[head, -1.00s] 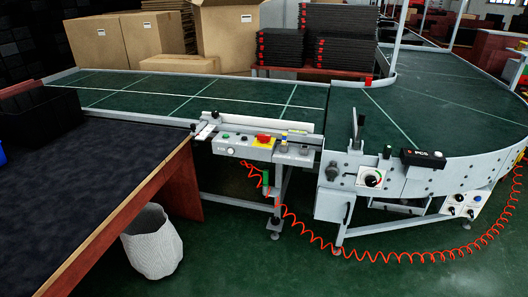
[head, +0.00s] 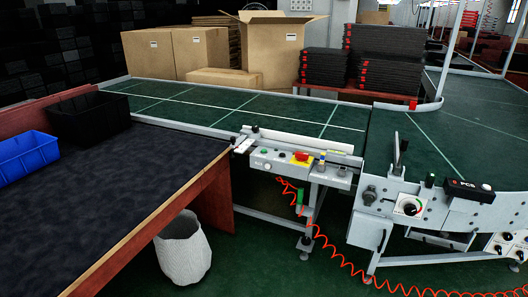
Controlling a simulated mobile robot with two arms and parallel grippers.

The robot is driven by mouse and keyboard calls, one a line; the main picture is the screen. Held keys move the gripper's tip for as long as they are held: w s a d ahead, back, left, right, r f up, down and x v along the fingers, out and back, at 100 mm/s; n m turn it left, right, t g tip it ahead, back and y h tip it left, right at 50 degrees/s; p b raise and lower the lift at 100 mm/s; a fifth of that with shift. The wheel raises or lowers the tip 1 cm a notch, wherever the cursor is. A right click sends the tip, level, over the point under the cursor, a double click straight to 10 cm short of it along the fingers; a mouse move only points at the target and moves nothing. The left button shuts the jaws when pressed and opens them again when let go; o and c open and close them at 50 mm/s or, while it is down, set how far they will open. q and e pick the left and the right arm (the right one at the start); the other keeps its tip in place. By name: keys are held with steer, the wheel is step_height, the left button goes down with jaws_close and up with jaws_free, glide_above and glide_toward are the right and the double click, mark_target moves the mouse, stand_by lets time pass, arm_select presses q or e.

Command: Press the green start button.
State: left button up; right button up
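A light grey control box (head: 280,164) is mounted on the near side of the straight conveyor, right of the dark table. A small green button (head: 264,150) sits near the left end of its top face. A red button on a yellow plate (head: 302,158) is to its right, with a few smaller knobs around. Neither of my grippers is in view, and nothing touches the box.
The dark-topped table (head: 120,185) with a wooden edge fills the left front. A blue bin (head: 28,155) and a black bin (head: 90,117) stand on it. A white wastebasket (head: 183,248) and a red coiled cable (head: 345,265) are on the floor side, below the conveyors.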

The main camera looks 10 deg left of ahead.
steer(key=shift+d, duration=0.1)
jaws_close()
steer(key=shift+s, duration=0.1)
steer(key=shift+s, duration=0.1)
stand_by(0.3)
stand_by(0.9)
